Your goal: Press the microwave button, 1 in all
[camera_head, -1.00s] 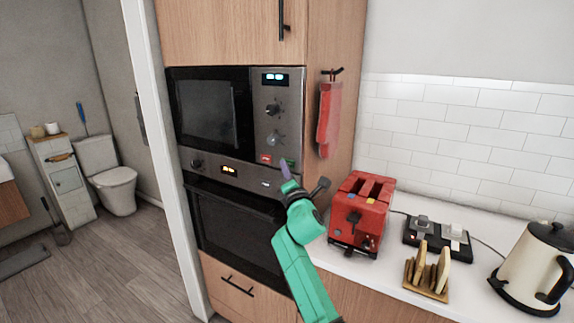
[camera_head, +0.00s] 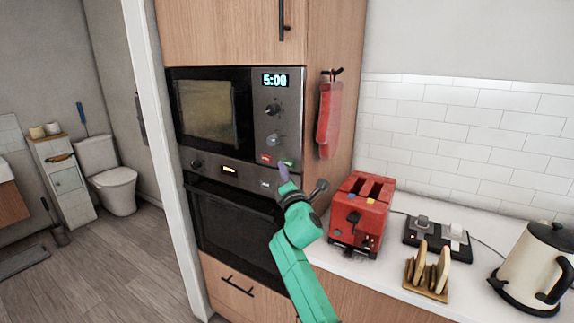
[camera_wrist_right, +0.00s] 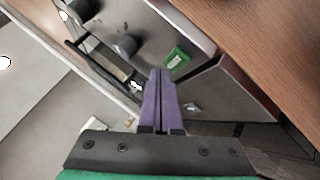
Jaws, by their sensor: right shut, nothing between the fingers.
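The microwave (camera_head: 212,110) is built into the wood cabinet. Its display (camera_head: 275,80) reads 5:00 and its window is lit from inside. Two knobs sit below the display, with a red button (camera_head: 265,158) and a green button (camera_head: 288,163) under them. The green button also shows in the wrist view (camera_wrist_right: 177,61), just beyond the fingertips. My right gripper (camera_head: 284,172) is shut and empty, its purple fingers right by the green button; I cannot tell if they touch it. It fills the middle of the wrist view (camera_wrist_right: 160,75). My left gripper is not in view.
An oven (camera_head: 235,215) sits below the microwave. A red toaster (camera_head: 361,210), a toast rack (camera_head: 428,275) and a kettle (camera_head: 535,270) stand on the white counter to the right. A red mitt (camera_head: 329,118) hangs on the cabinet side.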

